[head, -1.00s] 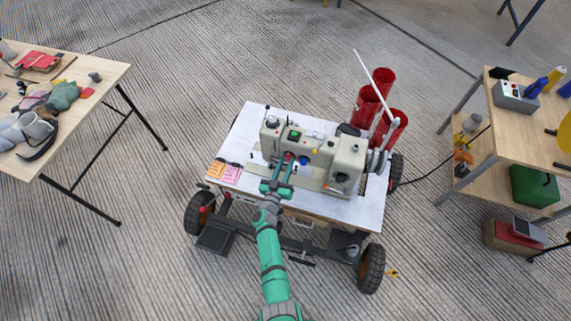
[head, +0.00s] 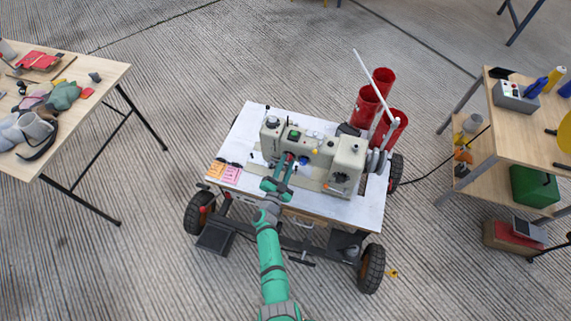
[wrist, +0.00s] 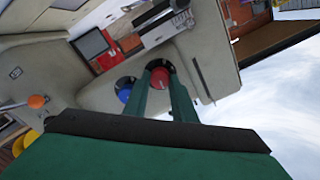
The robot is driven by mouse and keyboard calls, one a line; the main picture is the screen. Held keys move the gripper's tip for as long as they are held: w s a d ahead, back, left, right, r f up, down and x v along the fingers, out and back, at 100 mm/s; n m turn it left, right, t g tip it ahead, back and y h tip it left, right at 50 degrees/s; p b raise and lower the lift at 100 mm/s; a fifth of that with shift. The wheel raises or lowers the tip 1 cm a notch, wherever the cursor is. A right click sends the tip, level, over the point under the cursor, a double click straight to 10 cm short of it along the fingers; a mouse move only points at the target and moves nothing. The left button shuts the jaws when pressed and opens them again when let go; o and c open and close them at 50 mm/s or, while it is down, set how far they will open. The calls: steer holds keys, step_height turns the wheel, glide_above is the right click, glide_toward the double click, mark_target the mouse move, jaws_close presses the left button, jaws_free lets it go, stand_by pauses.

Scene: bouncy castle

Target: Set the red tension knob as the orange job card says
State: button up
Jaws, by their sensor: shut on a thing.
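The sewing machine (head: 325,157) stands on a white-topped cart. On its front is the red tension knob (wrist: 161,77), round with a black ring behind it. My gripper (wrist: 163,85) is shut on the red knob, one finger on each side. In the head view my gripper (head: 287,163) reaches the machine's front and largely hides the knob. The orange job card (head: 216,169) lies at the cart's left front corner; its writing is too small to read. The knob's scale and pointer cannot be made out.
A blue knob (wrist: 125,92) sits close beside the red one. A pink card (head: 231,174) lies beside the orange card. Red cylinders (head: 367,106) and a white rod stand at the machine's right. Side tables stand far left and right, with open floor between.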

steer(key=m, duration=0.4)
steer(key=shift+w+r+m, duration=0.1)
steer(key=shift+m, duration=0.2)
steer(key=m, duration=0.3)
steer(key=shift+m, duration=0.4)
steer(key=m, duration=0.4)
steer(key=shift+d, duration=0.1)
steer(key=shift+m, duration=1.9)
steer(key=o, duration=1)
steer(key=shift+o, duration=0.2)
